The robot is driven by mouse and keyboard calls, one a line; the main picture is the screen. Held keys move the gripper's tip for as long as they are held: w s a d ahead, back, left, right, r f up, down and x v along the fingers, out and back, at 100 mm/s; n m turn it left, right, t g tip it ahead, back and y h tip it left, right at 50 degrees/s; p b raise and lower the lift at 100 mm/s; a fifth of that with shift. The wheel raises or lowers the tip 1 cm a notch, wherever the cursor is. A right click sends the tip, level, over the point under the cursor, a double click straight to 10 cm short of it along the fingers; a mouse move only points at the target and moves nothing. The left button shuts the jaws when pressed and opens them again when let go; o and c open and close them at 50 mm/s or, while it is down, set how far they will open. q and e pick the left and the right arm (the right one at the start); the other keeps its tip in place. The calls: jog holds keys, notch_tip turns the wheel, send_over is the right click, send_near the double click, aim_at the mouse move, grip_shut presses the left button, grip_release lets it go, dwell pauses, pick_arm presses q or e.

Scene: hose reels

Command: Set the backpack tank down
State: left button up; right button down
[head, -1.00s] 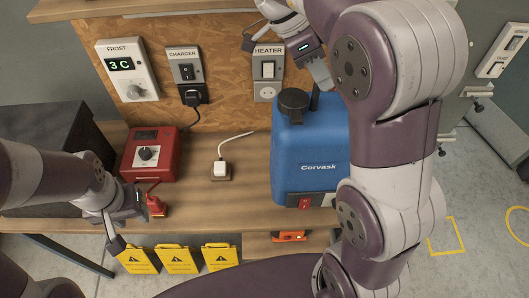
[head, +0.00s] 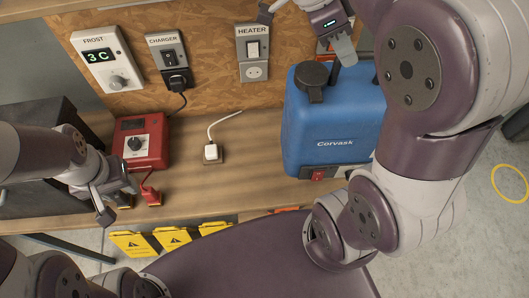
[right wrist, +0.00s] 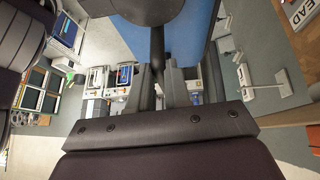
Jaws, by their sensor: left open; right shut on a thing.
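The blue backpack tank (head: 335,125), marked Corvask, stands upright at the right end of the wooden bench (head: 255,150). It has a black cap (head: 313,76) and a red switch low on its front. Whether its base touches the bench I cannot tell. My right gripper (head: 343,47) is above the tank, shut on its dark handle (head: 335,72). The right wrist view shows the tank's blue side (right wrist: 188,30) beyond the gripper (right wrist: 180,85); the grip itself is partly hidden. My left gripper (head: 120,195) is open, beside the red plug (head: 151,196). My right arm covers the tank's right side.
A red box (head: 141,142) and a white plug (head: 211,153) with its cord are left of the tank. The backboard carries the frost display (head: 105,58), charger switch (head: 169,55) and heater switch (head: 252,48). Yellow warning tags (head: 172,238) hang at the bench front.

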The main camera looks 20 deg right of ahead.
aim_at(293, 60)
jog(key=s, duration=0.1)
jog(key=s+f, duration=0.1)
jog(key=d, duration=0.1)
jog(key=shift+s+f, duration=0.25)
jog(key=shift+s, duration=0.15)
jog(key=shift+f+n, duration=0.25)
jog(key=shift+n, duration=0.05)
jog(key=shift+w+a+f, duration=0.2)
jog(key=shift+w+f, duration=0.05)
jog(key=shift+w, duration=0.2)
jog(key=w+a+f+p, duration=0.1)
jog(key=w+f, duration=0.1)
jog(key=w, duration=0.1)
jog(key=w+a+f+p, duration=0.2)
jog(key=w, duration=0.1)
jog(key=w+a+f+p, duration=0.1)
jog(key=w+a+f, duration=0.1)
jog(key=w, duration=0.1)
jog(key=shift+w+f, duration=0.2)
jog(key=shift+w, duration=0.15)
jog(key=shift+w+a+f, duration=0.1)
jog(key=shift+a+f, duration=0.05)
jog(key=shift+f, duration=0.05)
notch_tip(293, 60, down, 4)
jog(key=shift+p, duration=0.85)
jog(key=c, duration=1.1)
grip_release()
jog(key=shift+s, duration=0.2)
